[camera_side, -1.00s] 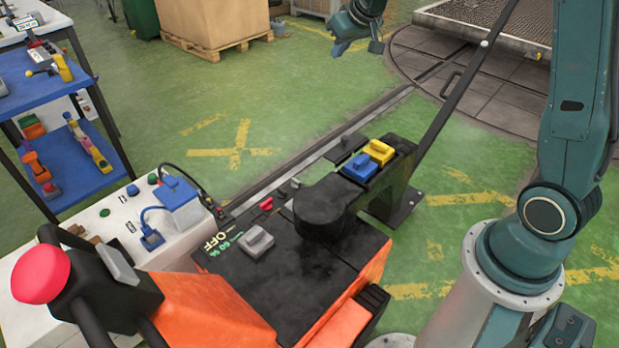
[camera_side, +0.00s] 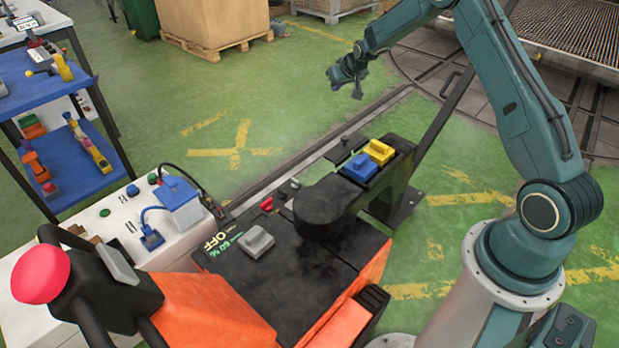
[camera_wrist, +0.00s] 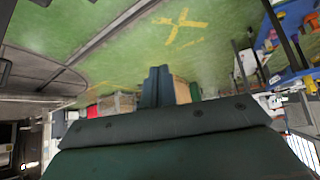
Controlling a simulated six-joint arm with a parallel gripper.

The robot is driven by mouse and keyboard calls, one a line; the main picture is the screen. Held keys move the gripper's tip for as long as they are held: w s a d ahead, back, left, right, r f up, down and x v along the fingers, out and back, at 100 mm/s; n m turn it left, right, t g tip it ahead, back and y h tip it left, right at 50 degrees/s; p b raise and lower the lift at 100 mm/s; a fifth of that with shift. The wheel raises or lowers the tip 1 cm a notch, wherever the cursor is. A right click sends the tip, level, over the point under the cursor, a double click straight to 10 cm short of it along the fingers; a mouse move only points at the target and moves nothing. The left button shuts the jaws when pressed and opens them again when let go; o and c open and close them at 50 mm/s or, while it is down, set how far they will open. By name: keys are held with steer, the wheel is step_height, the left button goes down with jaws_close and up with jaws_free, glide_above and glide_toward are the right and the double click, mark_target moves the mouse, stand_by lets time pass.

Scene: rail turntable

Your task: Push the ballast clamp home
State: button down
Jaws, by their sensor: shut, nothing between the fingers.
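I cannot tell for sure which part is the ballast clamp. The orange machine (camera_side: 215,305) has a black top with an "OFF" marking and a grey block (camera_side: 255,241) on it. A black rounded arm (camera_side: 325,208) on it carries a blue block (camera_side: 360,168) and a yellow block (camera_side: 379,151). A small red part (camera_side: 266,204) sits at the edge of the black top. My gripper (camera_side: 345,88) is shut and empty, in the air beyond the blue and yellow blocks, apart from everything. In the wrist view its dark fingers (camera_wrist: 157,86) are together, pointing over the floor.
A white cabinet (camera_side: 115,232) with a blue box (camera_side: 180,200) and cables stands left of the machine. A blue shelf cart (camera_side: 42,82) is at the far left. A dark slanted bar (camera_side: 450,105) rises behind the blocks. Green floor between cart and rail is clear.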

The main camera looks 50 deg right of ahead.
steer(key=m, duration=0.1)
glide_above(348, 145)
steer(key=a, duration=0.1)
step_height(348, 145, down, 15)
steer(key=shift+s+a+f+h, duration=0.15)
steer(key=shift+a+h, duration=0.05)
steer(key=shift+h, duration=0.2)
steer(key=x, duration=0.9)
steer(key=shift+w, duration=0.3)
stand_by(0.3)
steer(key=shift+w+d+f, duration=0.1)
steer(key=shift+f, duration=0.25)
steer(key=shift+s, duration=0.25)
steer(key=shift+s+a+f, duration=0.1)
steer(key=shift+s+a, duration=0.35)
steer(key=shift+s, duration=0.3)
steer(key=shift+s+a+f, duration=0.1)
steer(key=shift+s+a, duration=0.3)
steer(key=shift+s, duration=0.35)
steer(key=shift+s, duration=0.1)
